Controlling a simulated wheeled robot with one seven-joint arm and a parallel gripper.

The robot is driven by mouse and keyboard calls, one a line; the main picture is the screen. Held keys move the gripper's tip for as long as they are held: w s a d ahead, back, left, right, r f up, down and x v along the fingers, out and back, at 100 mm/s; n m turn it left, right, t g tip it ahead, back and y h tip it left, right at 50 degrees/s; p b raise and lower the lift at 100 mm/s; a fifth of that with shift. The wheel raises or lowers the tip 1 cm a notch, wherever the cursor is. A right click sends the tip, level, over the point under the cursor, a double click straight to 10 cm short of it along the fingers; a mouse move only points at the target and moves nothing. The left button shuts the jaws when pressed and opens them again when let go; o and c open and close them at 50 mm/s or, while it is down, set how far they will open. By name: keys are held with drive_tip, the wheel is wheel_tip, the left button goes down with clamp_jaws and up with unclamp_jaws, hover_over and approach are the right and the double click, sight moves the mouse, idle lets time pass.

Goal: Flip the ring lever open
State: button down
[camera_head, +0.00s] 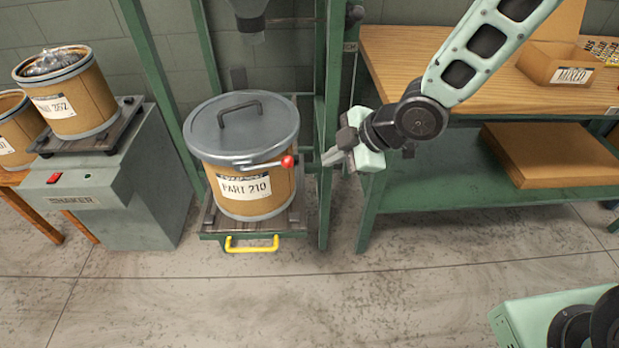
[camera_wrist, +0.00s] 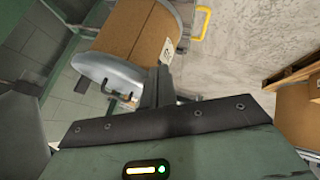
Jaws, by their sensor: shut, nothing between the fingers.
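A lidded fibre drum (camera_head: 252,190) labelled PART 210 stands on a low green platform in the head view. Its grey lid (camera_head: 240,130) is on, held by a metal ring around the rim. The ring lever (camera_head: 262,164) lies along the drum's front, with a red knob (camera_head: 288,161) at its right end. My gripper (camera_head: 328,160) is shut and empty, just right of the red knob and apart from it. In the wrist view the drum (camera_wrist: 135,32) appears tilted beyond my gripper (camera_wrist: 158,75); the red knob cannot be made out there.
A green post (camera_head: 327,120) stands close behind my gripper. A workbench (camera_head: 400,60) with boxes is at the right. A grey shaker (camera_head: 130,190) carrying another drum (camera_head: 75,100) stands at the left. A yellow handle (camera_head: 251,243) sticks out below the drum.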

wheel_tip(320, 180, down, 6)
drive_tip(key=w+n+y+b, duration=0.3)
drive_tip(key=n+y, duration=0.1)
drive_tip(key=y, duration=0.1)
drive_tip(key=s+d+f+n+t+y+b, duration=0.1)
drive_tip(key=s+d+f+n+y+b, duration=0.4)
drive_tip(key=y, duration=0.6)
drive_tip(key=d+n, duration=0.2)
drive_tip(key=shift+n+y, duration=0.3)
drive_tip(key=shift+a, duration=0.1)
drive_tip(key=p+x, duration=0.1)
drive_tip(key=x, duration=1.3)
drive_tip(key=shift+p, duration=0.3)
